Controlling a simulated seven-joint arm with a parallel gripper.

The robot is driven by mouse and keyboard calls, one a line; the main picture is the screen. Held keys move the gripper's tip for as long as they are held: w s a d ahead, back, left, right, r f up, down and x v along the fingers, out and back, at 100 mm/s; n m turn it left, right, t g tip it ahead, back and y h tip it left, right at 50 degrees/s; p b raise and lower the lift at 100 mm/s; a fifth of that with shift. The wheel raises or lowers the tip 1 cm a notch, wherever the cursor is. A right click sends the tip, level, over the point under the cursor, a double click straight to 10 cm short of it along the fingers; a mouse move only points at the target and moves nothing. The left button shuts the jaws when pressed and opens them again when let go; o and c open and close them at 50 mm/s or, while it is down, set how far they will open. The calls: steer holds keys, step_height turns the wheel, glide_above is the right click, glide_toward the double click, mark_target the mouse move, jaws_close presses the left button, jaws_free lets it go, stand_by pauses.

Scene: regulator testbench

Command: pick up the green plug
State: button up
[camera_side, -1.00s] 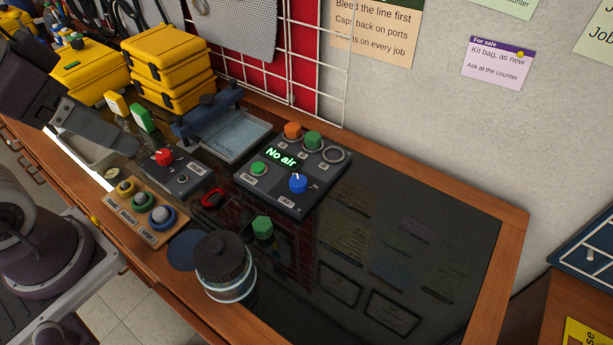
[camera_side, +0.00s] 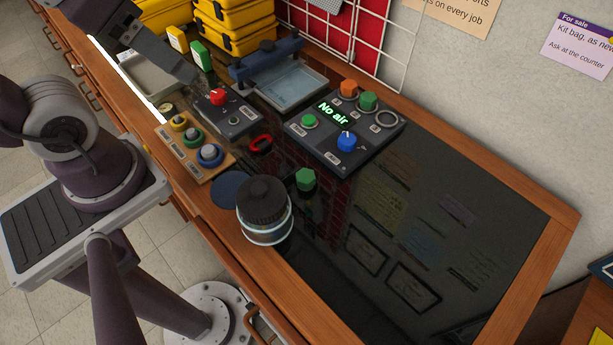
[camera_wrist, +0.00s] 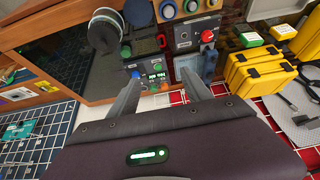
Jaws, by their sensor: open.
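A green hexagonal plug (camera_side: 306,179) stands loose on the dark glossy bench top, between the lidded jar and the "No air" panel. It appears as a small green spot (camera_wrist: 126,42) in the wrist view. A second green hexagonal piece (camera_side: 368,101) sits at the panel's back edge, beside an orange one (camera_side: 348,88). My gripper (camera_side: 190,77) is at the upper left in the side view, above the bench and well away from the loose plug. In the wrist view its two fingers (camera_wrist: 160,78) are spread with nothing between them.
The "No air" panel (camera_side: 326,133) has a blue knob and an empty ring. A dark-lidded jar (camera_side: 265,208) stands near the front edge. A red-knob box (camera_side: 233,121), a wooden button board (camera_side: 187,158) and a blue-handled tray (camera_side: 287,83) lie left and behind. Bench right is clear.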

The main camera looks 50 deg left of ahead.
steer(key=n+g, duration=0.6)
steer(key=n, duration=1.1)
glide_above(305, 175)
steer(key=f, duration=1.6)
steer(key=shift+w+d+f, duration=0.1)
steer(key=shift+w+f, duration=0.25)
steer(key=shift+n, duration=0.3)
steer(key=f, duration=0.7)
steer(key=shift+s+f, duration=0.35)
steer(key=shift+c, duration=0.3)
jaws_close()
